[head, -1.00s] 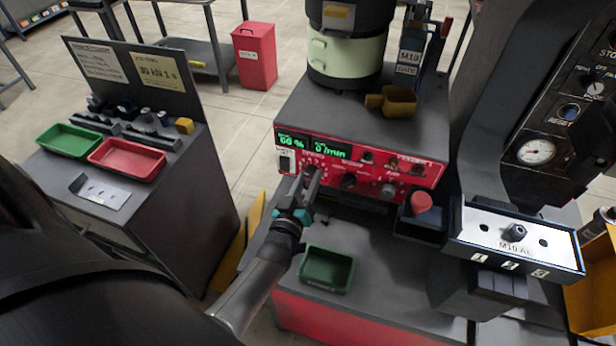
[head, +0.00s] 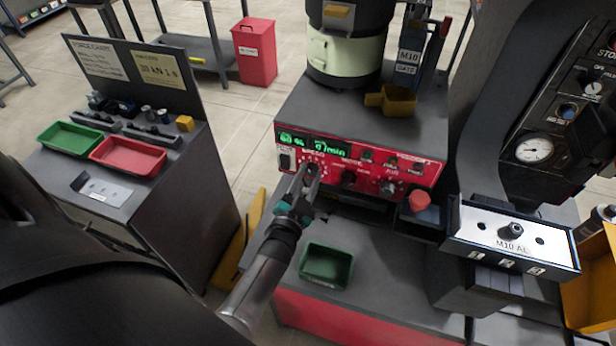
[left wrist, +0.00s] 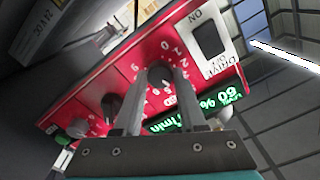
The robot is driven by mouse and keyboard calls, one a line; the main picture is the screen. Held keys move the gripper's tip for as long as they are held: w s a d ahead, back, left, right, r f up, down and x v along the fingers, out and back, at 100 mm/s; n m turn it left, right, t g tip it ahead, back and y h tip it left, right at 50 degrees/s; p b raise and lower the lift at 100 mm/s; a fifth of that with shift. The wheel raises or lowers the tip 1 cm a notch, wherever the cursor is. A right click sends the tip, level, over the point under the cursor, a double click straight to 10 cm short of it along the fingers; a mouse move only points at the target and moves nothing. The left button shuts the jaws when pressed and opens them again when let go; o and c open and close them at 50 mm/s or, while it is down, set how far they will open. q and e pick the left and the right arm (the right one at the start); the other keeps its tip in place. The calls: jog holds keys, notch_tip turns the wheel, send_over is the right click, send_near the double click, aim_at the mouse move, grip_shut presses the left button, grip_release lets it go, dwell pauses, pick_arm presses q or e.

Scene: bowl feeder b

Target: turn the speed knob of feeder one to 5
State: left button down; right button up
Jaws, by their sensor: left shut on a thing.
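Feeder one's red control panel (head: 400,174) is on the front of a grey housing, with green displays reading about 60 % and 0 /min. My left gripper (head: 309,172) is at the panel's left part, over the speed knob, and mostly hides it in the head view. In the left wrist view the dark speed knob (left wrist: 160,75) sits between the fingertips of my left gripper (left wrist: 161,82), which are shut on it. White scale digits ring the knob; its exact setting is not readable. My right gripper is not in view.
A white drive switch (head: 286,160) is left of the speed knob, and another dark knob (head: 348,178) is to its right. A green tray (head: 326,266) lies below on the bench.

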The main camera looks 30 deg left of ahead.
pick_arm(q)
jog(key=m, duration=0.5)
jog(key=shift+m+b, duration=0.3)
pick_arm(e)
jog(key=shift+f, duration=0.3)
pick_arm(q)
jog(key=shift+c, duration=2.4)
grip_release()
